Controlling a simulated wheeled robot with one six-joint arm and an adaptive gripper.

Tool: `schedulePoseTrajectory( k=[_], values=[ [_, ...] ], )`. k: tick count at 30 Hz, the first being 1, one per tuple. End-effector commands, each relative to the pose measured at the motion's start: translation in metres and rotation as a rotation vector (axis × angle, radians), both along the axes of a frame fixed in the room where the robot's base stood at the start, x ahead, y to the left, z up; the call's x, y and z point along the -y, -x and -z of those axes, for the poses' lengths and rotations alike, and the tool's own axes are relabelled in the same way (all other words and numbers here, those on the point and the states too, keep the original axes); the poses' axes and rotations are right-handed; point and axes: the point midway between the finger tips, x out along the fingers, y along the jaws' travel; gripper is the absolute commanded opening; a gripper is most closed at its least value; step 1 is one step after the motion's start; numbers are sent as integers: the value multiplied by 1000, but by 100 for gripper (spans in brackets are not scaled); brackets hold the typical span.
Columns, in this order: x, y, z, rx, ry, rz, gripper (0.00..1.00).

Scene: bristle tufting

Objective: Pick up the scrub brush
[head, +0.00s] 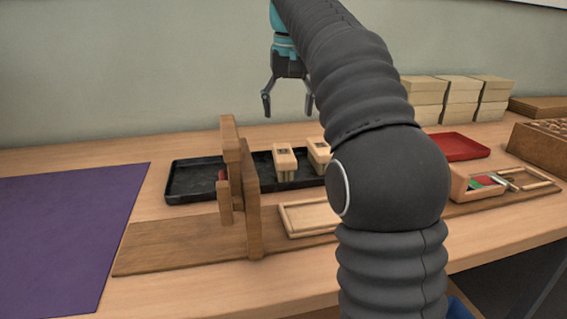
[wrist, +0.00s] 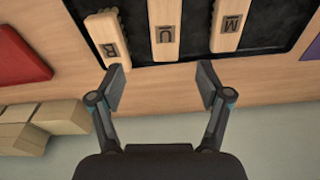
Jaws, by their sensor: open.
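Three pale wooden brush-like blocks lie in a black tray (head: 190,182). In the wrist view they carry the letters R (wrist: 106,35), U (wrist: 164,28) and M (wrist: 230,22). Two of them, a left block (head: 284,160) and a right block (head: 319,152), show in the head view; my arm hides the rest of the tray there. I cannot tell which one is the scrub brush. My gripper (head: 288,106) is open and empty, raised above the back of the table, behind the tray. In the wrist view my gripper (wrist: 162,86) opens toward the U block, apart from it.
A wooden upright stand (head: 245,190) rises in front of the tray on a brown board (head: 170,247). A purple mat (head: 65,230) lies left. A red tray (head: 460,147), stacked cream blocks (head: 425,100) and a brown box (head: 540,147) are right. A wall stands behind.

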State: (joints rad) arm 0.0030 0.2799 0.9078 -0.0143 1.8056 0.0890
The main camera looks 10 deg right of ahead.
Motion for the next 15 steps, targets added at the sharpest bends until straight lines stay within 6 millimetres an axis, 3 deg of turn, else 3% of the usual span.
schedulePoseTrajectory(
  k=[1,6,15],
  values=[
    [-1,0,15,-3,0,-2,77],
    [-2,-5,44,-2,-1,-4,77],
    [0,-9,67,1,0,-2,77]
  ],
)
